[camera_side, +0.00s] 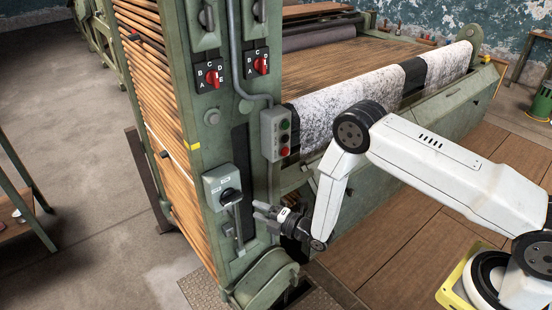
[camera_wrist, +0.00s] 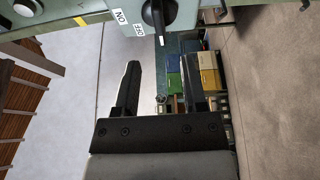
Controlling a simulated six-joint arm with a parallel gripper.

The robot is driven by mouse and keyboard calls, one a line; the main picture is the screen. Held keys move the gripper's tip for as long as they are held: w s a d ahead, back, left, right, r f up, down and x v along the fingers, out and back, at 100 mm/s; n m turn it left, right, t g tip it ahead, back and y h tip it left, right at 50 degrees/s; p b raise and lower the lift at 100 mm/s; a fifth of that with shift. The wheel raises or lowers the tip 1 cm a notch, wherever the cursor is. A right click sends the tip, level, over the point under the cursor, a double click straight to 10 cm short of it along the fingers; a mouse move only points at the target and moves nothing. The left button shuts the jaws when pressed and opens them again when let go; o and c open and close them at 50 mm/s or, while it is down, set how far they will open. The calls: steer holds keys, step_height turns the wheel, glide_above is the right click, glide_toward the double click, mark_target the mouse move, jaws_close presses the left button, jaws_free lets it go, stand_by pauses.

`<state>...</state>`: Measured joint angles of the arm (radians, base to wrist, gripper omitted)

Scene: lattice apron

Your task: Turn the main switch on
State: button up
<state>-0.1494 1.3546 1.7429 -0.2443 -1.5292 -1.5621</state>
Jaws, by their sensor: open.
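The main switch is a grey box (camera_side: 222,186) with a black rotary knob (camera_side: 229,197), low on the front of the green machine column. A grey lever-like piece shows at the knob and below it. In the wrist view the box (camera_wrist: 185,12) is at the top edge, with ON and OFF labels. The black knob (camera_wrist: 155,14) has its pointer near the OFF label. My gripper (camera_side: 257,210) is just right of the knob in the side view. In the wrist view my gripper (camera_wrist: 157,68) has its fingers apart, with nothing between them. The knob is beyond the fingertips.
A push-button box (camera_side: 274,134) with a red button hangs up and right of my gripper. Two red selector dials (camera_side: 213,78) (camera_side: 261,65) sit higher on the column (camera_side: 215,135). A green rounded housing (camera_side: 265,280) is below. Wooden slats line the column's left side.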

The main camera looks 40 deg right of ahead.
mark_target(235, 201)
steer(key=shift+w, duration=0.1)
steer(key=shift+x, duration=3.8)
steer(key=shift+c, duration=0.2)
jaws_close()
